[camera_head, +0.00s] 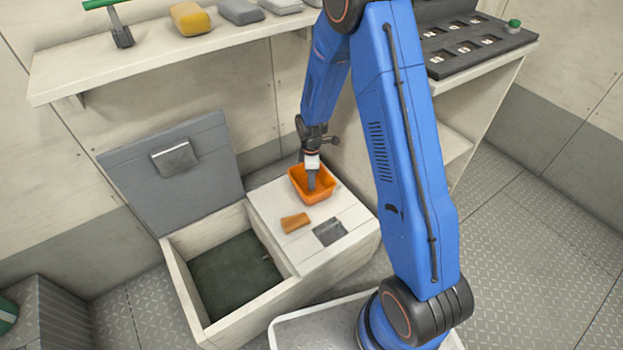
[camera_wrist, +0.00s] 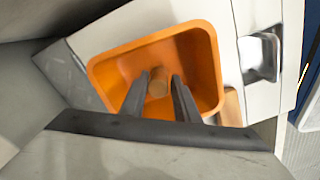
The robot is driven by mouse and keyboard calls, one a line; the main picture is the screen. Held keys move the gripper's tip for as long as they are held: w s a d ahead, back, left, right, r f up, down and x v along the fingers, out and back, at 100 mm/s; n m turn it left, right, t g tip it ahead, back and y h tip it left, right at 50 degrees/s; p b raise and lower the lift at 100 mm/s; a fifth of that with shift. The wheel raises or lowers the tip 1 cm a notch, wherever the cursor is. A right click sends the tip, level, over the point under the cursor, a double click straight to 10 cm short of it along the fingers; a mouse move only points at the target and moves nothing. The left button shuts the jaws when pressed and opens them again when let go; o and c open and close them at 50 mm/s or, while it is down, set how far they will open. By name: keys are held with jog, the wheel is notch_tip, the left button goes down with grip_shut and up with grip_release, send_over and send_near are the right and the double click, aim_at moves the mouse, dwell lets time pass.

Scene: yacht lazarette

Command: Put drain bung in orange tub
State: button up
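The orange tub (camera_head: 325,196) stands on the white locker top, and in the wrist view its wall (camera_wrist: 205,60) surrounds my fingers. My gripper (camera_head: 311,186) points down into the tub. In the wrist view my gripper's two dark fingers (camera_wrist: 159,82) stand apart inside the tub outline. A small tan, round-ended piece, which looks like the drain bung (camera_wrist: 157,86), shows between the fingertips. I cannot tell whether the fingers press on it or whether it rests on the tub floor. It is hidden in the head view.
A brown block (camera_head: 295,222) lies on the locker top beside the tub, near a recessed latch (camera_head: 329,232). The open locker bin (camera_head: 235,275) is to the left, with its grey lid (camera_head: 172,172) raised. A shelf (camera_head: 150,62) with several items runs above.

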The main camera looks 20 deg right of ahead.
jog(key=shift+o, duration=0.5)
notch_tip(320, 180, up, 12)
jog(key=shift+r, duration=0.2)
jog(key=s+d+r+m+t, duration=0.1)
jog(key=s+d+r+m, duration=0.15)
jog(key=s+r, duration=0.55)
jog(key=s+d+r+m+t, duration=0.15)
jog(key=s+r+m, duration=0.3)
jog(key=r, duration=0.65)
jog(key=s+d+r+m+t, duration=0.1)
jog(key=s+r+m, duration=0.3)
jog(key=s, duration=0.7)
jog(key=s+d+r+m+t, duration=0.1)
jog(key=s+r+m, duration=0.3)
jog(key=s, duration=0.7)
jog(key=shift+s+d, duration=0.3)
jog(key=shift+d, duration=0.35)
jog(key=shift+t, duration=0.25)
